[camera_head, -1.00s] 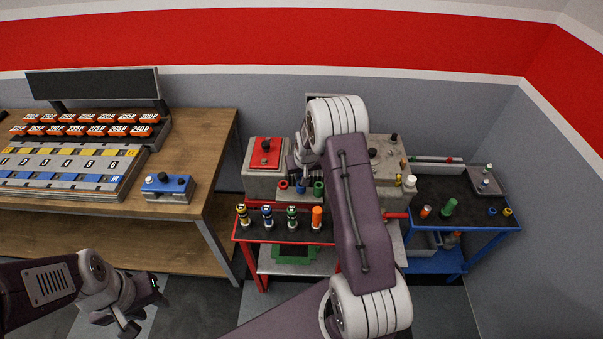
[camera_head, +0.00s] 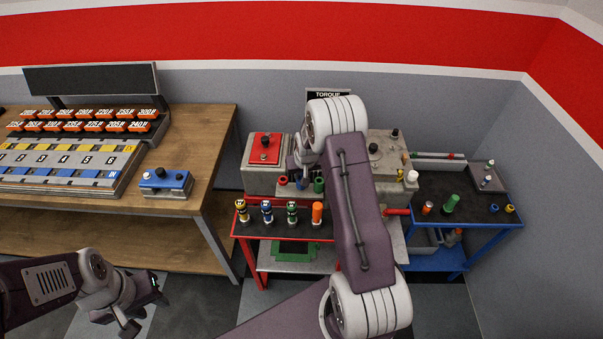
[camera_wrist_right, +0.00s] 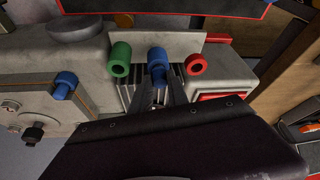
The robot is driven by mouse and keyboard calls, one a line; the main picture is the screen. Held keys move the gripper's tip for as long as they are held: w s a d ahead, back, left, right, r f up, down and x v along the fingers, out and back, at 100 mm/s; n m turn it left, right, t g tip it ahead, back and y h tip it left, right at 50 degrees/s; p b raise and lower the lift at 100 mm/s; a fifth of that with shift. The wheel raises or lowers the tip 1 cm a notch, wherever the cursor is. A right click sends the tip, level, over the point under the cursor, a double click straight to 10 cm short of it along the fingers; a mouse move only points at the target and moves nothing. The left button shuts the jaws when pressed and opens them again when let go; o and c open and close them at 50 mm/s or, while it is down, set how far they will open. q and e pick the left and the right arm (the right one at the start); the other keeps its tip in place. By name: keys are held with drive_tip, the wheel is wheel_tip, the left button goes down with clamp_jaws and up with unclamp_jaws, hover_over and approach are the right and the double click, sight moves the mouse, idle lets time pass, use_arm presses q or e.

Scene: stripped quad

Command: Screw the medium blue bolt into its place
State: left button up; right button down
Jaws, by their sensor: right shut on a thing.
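In the right wrist view, my right gripper (camera_wrist_right: 160,92) points at a row of green (camera_wrist_right: 120,58), blue (camera_wrist_right: 157,54) and red (camera_wrist_right: 195,65) round pieces with holes. Its narrow fingers are shut on a darker blue piece (camera_wrist_right: 159,76) right beside the blue round piece; I cannot tell whether it is the medium bolt. Another blue bolt-like piece (camera_wrist_right: 64,84) stands on a pale panel at the left. In the head view my right arm hides most of this spot. My left gripper (camera_head: 145,306) is at lower left, fingers apart, empty.
Yellow, blue, green and orange-topped tools stand along the red table's front (camera_head: 250,228). A red-topped box (camera_head: 264,147) is behind them. The blue table (camera_head: 475,205) at right holds loose coloured pieces. A wooden bench (camera_head: 215,135) is at left. Floor shows between.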

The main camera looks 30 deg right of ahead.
drive_tip(key=shift+f, duration=0.4)
drive_tip(key=c, duration=1.2)
unclamp_jaws()
drive_tip(key=shift+r+b, duration=0.1)
drive_tip(key=shift+b, duration=0.2)
drive_tip(key=shift+s+r, duration=0.1)
drive_tip(key=shift+r, duration=0.25)
drive_tip(key=b+v, duration=0.1)
drive_tip(key=v, duration=0.7)
drive_tip(key=shift+b, duration=0.3)
